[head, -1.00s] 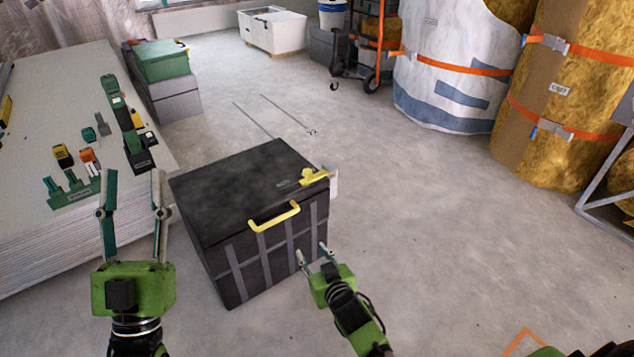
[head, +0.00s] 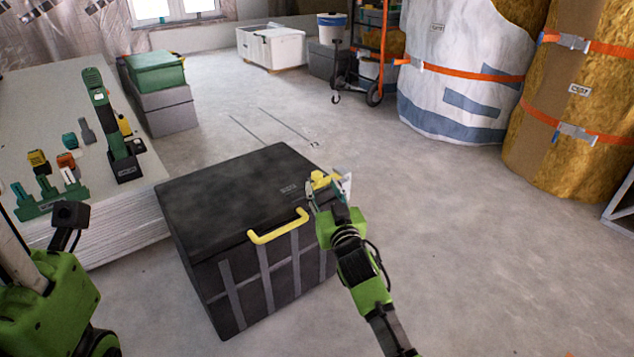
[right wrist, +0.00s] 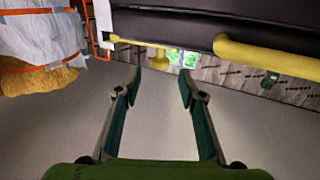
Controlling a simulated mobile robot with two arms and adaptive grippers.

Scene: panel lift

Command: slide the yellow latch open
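The yellow latch (head: 320,179) sits at the right front corner of the lid of a black box (head: 235,190), partly hidden behind my right gripper (head: 328,190). In the right wrist view the latch shows as a thin yellow bar with a round knob (right wrist: 160,59). There my right gripper (right wrist: 161,87) is open and empty. The knob appears between and beyond its fingertips, with no contact visible.
A yellow handle (head: 278,227) is on the box front, left of the latch; in the right wrist view it shows at the right (right wrist: 265,57). A white piece (head: 346,185) is beside the latch. A panel stack (head: 105,235) with tools stands left. The floor to the right is clear.

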